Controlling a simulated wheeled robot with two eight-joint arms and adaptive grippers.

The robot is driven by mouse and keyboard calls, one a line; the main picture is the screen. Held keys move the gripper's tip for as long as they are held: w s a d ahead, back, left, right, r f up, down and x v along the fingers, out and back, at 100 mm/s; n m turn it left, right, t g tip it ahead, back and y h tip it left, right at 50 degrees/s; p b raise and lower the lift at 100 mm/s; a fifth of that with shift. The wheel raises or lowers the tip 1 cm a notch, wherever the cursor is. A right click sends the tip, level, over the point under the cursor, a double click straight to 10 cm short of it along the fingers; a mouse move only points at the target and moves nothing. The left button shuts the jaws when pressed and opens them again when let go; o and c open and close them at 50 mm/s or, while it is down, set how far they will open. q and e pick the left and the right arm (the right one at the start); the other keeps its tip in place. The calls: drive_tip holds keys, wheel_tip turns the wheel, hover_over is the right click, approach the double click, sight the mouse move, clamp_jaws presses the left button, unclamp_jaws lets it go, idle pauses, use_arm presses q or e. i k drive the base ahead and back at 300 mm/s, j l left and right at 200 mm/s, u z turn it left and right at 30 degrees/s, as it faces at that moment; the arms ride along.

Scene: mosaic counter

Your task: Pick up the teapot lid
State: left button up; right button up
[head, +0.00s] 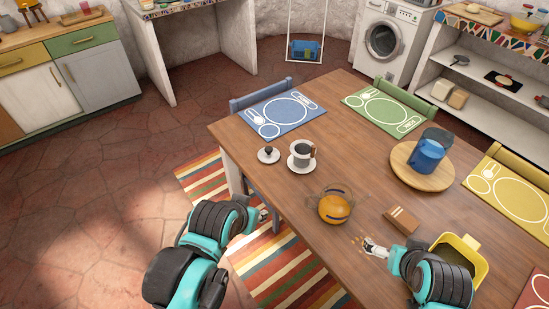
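A small pale disc with a dark knob (268,154), which looks like the teapot lid, lies on the wooden table near its left edge. A round glass teapot (334,207) with orange liquid stands farther right and nearer to me. My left gripper (264,214) is at the table's left edge, nearer to me than the lid and apart from it. Its fingers are small and partly hidden by the arm. My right gripper (371,246) is over the table in front of the teapot, apart from the lid. I cannot tell how far its fingers are parted.
A white cup on a saucer (293,165) stands just right of the lid. A brown box (401,221) and a yellow container (475,243) are near my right arm. A blue jug stands on a round wooden board (404,174). Blue (280,115) and green placemats (352,101) lie at the back.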

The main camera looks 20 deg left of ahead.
sight(269, 154)
drive_tip(key=i+j+z, duration=0.15)
drive_tip(key=j+z, duration=0.2)
drive_tip(key=i+j+z, duration=0.1)
drive_tip(key=j+z, duration=0.25)
drive_tip(key=j, duration=0.25)
drive_tip(key=j+z, duration=0.35)
drive_tip(key=j, duration=0.15)
drive_tip(key=i, duration=0.05)
